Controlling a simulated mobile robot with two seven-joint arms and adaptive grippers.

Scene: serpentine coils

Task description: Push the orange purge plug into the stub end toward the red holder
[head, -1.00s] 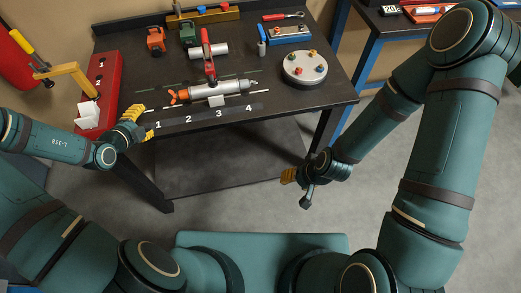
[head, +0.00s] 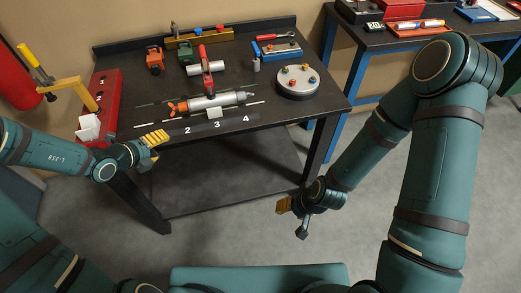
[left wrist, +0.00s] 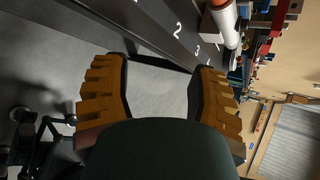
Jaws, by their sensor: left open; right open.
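A silver cylinder (head: 215,102) lies clamped on the dark bench, with a thin rod along each end. An orange winged piece (head: 178,107), which looks like the purge plug, is at its left end; I cannot tell how deep it sits. A red block (head: 108,97) stands at the bench's left edge and may be the red holder. My left gripper (head: 155,138) is open and empty at the front left bench edge, short of the plug. Its spread fingers show in the left wrist view (left wrist: 160,85). My right gripper (head: 285,205) is open, low in front of the bench.
A red upright clamp handle (head: 206,62) rises behind the cylinder. A round grey plate (head: 298,82) with coloured knobs is to its right. White blocks (head: 89,127) and a yellow lever (head: 75,85) are at the left. The numbered strip (head: 217,124) in front is clear.

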